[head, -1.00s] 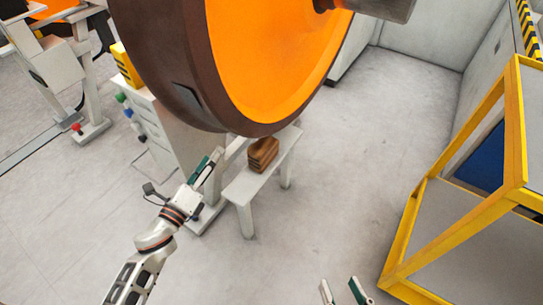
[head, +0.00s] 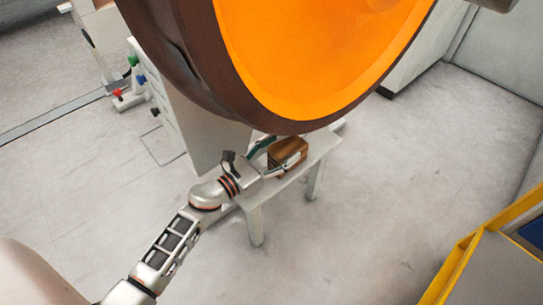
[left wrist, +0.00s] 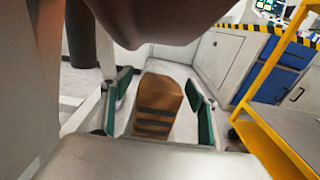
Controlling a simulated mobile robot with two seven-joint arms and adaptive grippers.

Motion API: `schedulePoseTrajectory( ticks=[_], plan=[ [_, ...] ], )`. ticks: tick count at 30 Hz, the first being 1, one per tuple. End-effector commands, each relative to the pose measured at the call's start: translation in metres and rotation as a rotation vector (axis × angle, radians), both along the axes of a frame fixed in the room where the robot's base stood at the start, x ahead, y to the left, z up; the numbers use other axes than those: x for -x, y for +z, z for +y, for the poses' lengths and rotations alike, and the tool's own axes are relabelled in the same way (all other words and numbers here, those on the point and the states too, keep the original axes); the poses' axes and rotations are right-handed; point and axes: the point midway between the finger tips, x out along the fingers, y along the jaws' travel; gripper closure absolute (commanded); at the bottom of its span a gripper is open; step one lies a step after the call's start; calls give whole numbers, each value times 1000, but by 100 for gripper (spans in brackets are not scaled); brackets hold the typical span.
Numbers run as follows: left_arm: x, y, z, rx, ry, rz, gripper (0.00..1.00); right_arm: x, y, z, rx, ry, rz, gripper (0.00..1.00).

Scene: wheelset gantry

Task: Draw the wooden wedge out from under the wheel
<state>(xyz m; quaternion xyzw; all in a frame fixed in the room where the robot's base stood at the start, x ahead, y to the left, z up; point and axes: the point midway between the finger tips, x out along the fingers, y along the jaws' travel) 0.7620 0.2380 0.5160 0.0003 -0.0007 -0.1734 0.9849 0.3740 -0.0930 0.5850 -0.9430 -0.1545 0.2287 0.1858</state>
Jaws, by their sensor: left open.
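The wooden wedge (head: 288,150) is brown with dark bands and sits on a narrow pale bench (head: 254,214), under the low edge of the big wheel (head: 310,60), which has an orange face and dark brown rim. My left gripper (head: 275,160) is at the wedge, with its fingers open on either side of it. In the left wrist view the wedge (left wrist: 157,105) stands between the two green-padded fingers, with visible gaps to both. The wheel rim (left wrist: 150,20) hangs above it there. Whether the wedge touches the wheel is hard to tell. My right gripper is out of view.
A grey cabinet with coloured buttons (head: 141,79) stands left of the bench. A yellow-framed stand (head: 465,255) is at the lower right. The floor (head: 390,170) between the bench and that stand is clear.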

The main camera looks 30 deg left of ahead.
Motion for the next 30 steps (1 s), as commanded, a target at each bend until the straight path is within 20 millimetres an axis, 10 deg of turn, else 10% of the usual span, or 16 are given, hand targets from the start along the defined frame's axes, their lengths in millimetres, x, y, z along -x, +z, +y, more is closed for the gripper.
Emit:
schedulePoseTrajectory(
  ticks=[14, 21, 30],
  plan=[
    [-16, -1, -6, 1, 0, 1, 40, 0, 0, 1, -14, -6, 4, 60],
    [-16, -1, -6, 1, 0, 1, 95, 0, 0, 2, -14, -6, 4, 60],
    [-9, -1, -3, -1, 0, 2, 95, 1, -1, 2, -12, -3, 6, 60]
  ],
)
